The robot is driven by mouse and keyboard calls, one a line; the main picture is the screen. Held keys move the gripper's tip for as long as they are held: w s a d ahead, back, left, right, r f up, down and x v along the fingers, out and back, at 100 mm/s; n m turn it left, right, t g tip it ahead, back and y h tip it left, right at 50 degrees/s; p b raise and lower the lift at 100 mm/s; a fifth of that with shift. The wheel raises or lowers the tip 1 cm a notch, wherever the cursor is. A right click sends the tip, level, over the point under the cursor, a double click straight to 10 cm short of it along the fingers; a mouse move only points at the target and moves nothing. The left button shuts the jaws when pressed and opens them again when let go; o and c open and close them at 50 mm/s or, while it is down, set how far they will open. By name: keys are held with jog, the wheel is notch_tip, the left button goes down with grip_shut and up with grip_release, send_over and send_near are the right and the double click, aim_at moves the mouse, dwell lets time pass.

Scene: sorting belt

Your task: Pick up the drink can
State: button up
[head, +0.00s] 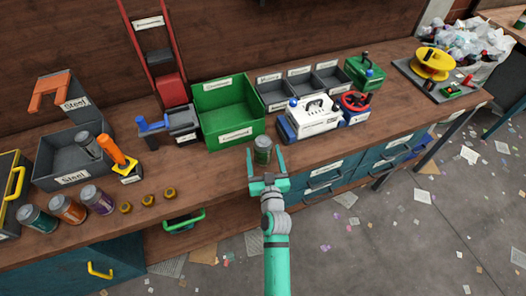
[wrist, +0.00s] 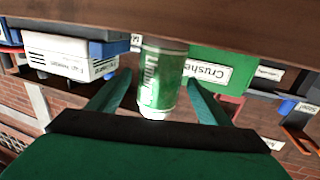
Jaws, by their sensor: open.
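A green drink can (head: 263,151) with a silver top stands upright near the front edge of the wooden bench (head: 215,165). In the head view my teal gripper (head: 266,163) has its two fingers on either side of the can. In the wrist view the can (wrist: 162,78) shows between the two open fingers (wrist: 158,95), with a gap on each side. I cannot see either finger touching it.
A green bin (head: 233,138) labelled Crusher stands behind the can. A white and blue box (head: 312,117) is to its right. Several other cans (head: 68,208) and brass pieces (head: 148,200) stand at the left. Bare bench lies left of the can.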

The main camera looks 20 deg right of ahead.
aim_at(262, 143)
jog(key=w, duration=0.2)
jog(key=w+d, duration=0.1)
jog(key=w, duration=0.2)
jog(key=shift+r, duration=0.2)
jog(key=shift+d, duration=0.35)
jog(key=shift+w+a, duration=0.1)
jog(key=shift+a, duration=0.35)
jog(key=c, duration=1)
jog(key=shift+c, duration=0.5)
jog(key=shift+d, duration=0.2)
